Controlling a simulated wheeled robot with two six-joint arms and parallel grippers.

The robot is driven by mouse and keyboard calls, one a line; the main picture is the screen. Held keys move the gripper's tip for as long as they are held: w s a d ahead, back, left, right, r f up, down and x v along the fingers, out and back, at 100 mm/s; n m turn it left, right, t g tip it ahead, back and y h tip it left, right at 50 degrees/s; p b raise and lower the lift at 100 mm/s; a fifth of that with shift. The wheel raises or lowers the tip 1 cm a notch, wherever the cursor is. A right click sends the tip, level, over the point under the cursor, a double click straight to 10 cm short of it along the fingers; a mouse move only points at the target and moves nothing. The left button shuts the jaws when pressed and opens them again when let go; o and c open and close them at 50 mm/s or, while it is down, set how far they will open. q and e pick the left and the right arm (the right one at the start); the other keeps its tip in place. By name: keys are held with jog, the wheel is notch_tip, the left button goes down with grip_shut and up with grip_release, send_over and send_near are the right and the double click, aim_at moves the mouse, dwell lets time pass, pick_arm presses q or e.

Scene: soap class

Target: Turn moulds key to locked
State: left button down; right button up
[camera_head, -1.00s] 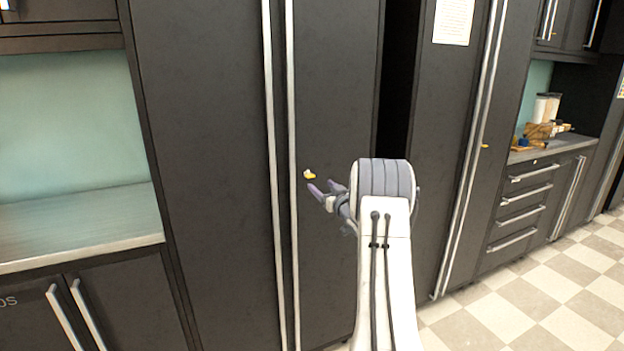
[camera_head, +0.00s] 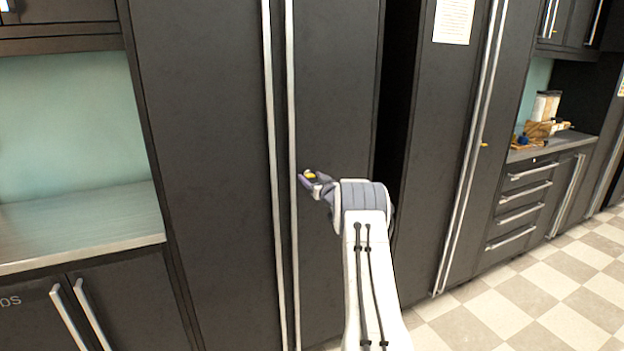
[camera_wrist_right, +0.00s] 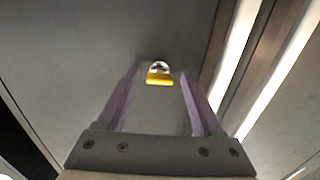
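The yellow key (camera_head: 310,174) sits in a silver lock on the dark tall cabinet door (camera_head: 335,90), just right of the long vertical handles. My right gripper (camera_head: 309,181) is at the key. In the right wrist view the key (camera_wrist_right: 159,78) lies between the tips of the two purple-grey fingers, with a gap on each side, so the gripper is open around it. The fingers partly hide the key in the head view. Its bow looks wide and flat across the wrist view. My left gripper is not in view.
Two long silver handles (camera_head: 292,120) run close left of the key. Another tall cabinet with a yellow key (camera_head: 484,145) stands to the right. A counter (camera_head: 80,222) is at the left. The checkered floor (camera_head: 540,290) is clear at the right.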

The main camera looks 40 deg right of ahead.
grip_shut()
dwell(1.2)
